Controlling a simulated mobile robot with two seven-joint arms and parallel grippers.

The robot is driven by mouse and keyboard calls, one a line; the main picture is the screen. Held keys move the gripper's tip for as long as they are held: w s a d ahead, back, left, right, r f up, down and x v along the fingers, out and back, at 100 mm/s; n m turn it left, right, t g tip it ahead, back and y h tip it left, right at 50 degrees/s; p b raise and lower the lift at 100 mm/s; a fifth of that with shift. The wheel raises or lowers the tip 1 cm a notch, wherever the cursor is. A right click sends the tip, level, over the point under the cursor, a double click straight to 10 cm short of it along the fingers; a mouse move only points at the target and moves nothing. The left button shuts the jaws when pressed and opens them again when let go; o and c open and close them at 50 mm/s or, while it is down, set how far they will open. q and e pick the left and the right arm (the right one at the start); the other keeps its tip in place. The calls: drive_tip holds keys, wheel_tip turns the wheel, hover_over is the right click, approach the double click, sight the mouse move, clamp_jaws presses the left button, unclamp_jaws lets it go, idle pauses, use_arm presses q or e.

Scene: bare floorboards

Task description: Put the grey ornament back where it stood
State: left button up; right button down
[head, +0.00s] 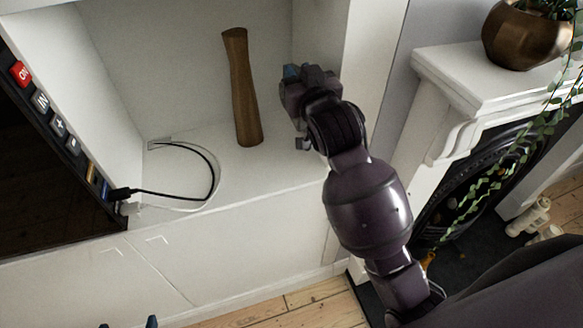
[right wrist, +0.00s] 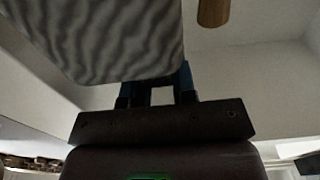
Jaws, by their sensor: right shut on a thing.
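The grey ornament (right wrist: 105,38) has a wavy, rippled surface and fills the upper left of the right wrist view. My right gripper (right wrist: 156,90) is shut on it, with blue fingertips at its lower edge. In the head view my right gripper (head: 292,76) is inside the white alcove, right of a wooden vase; the ornament is hidden there behind the hand. I cannot tell whether it touches the shelf. My left gripper (head: 128,323) shows only as two blue tips, spread apart with nothing seen between them, at the bottom edge.
The tall brown wooden vase (head: 243,95) stands upright on the alcove shelf (head: 270,168); its end also shows in the right wrist view (right wrist: 213,12). A black cable (head: 205,165) lies to its left beside a dark screen (head: 45,150). A white mantel (head: 480,85) with a copper pot (head: 530,38) is right.

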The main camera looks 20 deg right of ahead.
drive_tip(key=shift+w+a+r, duration=0.2)
drive_tip(key=shift+w+r, duration=0.1)
drive_tip(key=shift+r, duration=0.15)
drive_tip(key=shift+w+a+r, duration=0.2)
drive_tip(key=shift+w+r, duration=0.05)
drive_tip(key=shift+r, duration=0.2)
wheel_tip(320, 180, down, 20)
drive_tip(key=b, duration=0.3)
drive_tip(key=shift+r+b, duration=0.25)
drive_tip(key=shift+b, duration=0.05)
drive_tip(key=shift+f, duration=0.1)
drive_tip(key=c, duration=1.4)
unclamp_jaws()
drive_tip(key=shift+f, duration=0.1)
drive_tip(key=o, duration=0.5)
